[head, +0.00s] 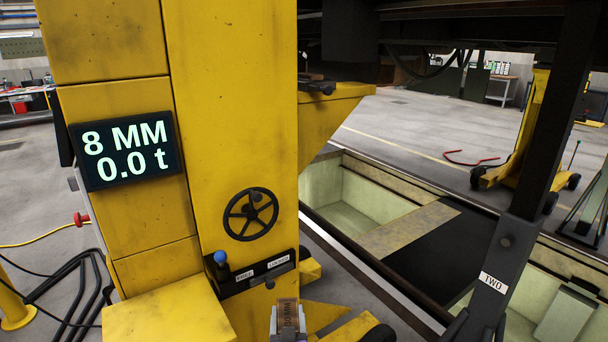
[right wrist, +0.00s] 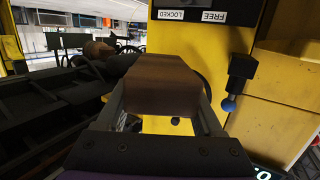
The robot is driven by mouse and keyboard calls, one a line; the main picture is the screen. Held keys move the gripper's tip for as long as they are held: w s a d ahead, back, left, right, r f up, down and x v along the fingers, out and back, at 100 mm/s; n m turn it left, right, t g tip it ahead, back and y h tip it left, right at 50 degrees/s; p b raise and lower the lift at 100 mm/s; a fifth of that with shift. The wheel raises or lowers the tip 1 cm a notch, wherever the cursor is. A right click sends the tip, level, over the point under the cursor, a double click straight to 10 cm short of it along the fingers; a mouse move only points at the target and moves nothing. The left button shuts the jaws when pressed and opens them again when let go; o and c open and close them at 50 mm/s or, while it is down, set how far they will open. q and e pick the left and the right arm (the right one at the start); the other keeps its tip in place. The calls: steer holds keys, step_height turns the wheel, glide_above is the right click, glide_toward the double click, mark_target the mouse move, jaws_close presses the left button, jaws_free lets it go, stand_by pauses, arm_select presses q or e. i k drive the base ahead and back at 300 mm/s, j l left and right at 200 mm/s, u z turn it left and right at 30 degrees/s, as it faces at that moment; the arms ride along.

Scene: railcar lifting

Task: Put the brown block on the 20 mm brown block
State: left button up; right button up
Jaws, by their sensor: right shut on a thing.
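My right gripper (head: 289,308) is at the bottom centre of the head view, in front of the yellow lifting jack. In the right wrist view, the brown block (right wrist: 163,85) sits between the two fingers (right wrist: 163,100). On the jack's yellow bracket (head: 335,92) lies a small dark brown flat piece (head: 311,77); I cannot read any marking on it. My left gripper is not in view.
The jack's display (head: 126,150) reads 8 MM and 0.0 t. A handwheel (head: 250,214) and a blue-knobbed lever (head: 221,259) are on the jack's face. A dark post marked TWO (head: 493,283) stands at the right. An open pit (head: 360,205) lies behind. The railcar underside (head: 440,20) hangs above.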

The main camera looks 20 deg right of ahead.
mark_target(309, 76)
steer(key=l+u, duration=0.35)
steer(key=l, duration=0.55)
steer(key=l+u, duration=0.35)
steer(key=l, duration=0.6)
steer(key=k, duration=0.05)
